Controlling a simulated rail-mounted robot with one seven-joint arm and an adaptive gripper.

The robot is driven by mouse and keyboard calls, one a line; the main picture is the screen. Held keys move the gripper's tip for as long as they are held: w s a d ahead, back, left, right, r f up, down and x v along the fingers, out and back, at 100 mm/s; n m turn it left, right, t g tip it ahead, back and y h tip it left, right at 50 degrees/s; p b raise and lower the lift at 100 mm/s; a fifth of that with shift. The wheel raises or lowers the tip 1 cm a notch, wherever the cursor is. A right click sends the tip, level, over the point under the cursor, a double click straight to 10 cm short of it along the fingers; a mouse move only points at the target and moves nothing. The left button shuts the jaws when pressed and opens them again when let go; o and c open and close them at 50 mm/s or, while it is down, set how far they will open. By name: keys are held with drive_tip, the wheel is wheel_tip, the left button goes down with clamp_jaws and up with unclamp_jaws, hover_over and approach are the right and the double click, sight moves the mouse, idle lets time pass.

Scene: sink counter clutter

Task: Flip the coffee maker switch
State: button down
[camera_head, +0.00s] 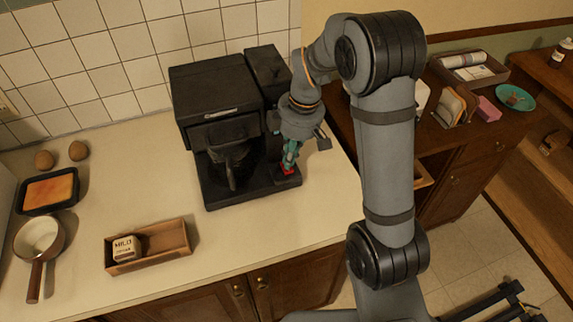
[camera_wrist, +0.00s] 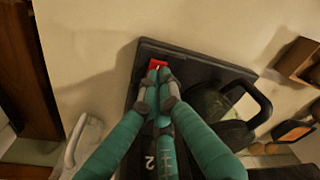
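The black coffee maker (camera_head: 222,110) stands on the counter against the tiled wall, its dark carafe (camera_head: 230,160) in its bay. The red switch (camera_head: 287,169) is on the front right of its base. The switch also shows in the wrist view (camera_wrist: 157,64), just past my fingertips. My gripper (camera_head: 289,160) points down at the switch, with its teal fingers drawn together at the tips. In the wrist view my gripper (camera_wrist: 158,78) appears shut with nothing between the fingers. The fingertips are at or very near the switch; contact cannot be told. The carafe (camera_wrist: 225,108) is right of the fingers.
A wooden box (camera_head: 150,247) with a labelled container lies at the front. A saucepan (camera_head: 40,240), a baking tray (camera_head: 48,191) and two brown round items (camera_head: 78,151) are at the left. The counter (camera_head: 260,225) before the coffee maker is clear.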

drive_tip(key=shift+f+b, duration=0.95)
drive_tip(key=shift+f, duration=0.05)
idle(0.4)
drive_tip(key=shift+r, duration=0.1)
drive_tip(key=shift+r+p, duration=2.95)
drive_tip(key=shift+r, duration=0.55)
drive_tip(key=shift+f, duration=0.1)
wheel_tip(320, 180, down, 7)
drive_tip(key=b, duration=0.6)
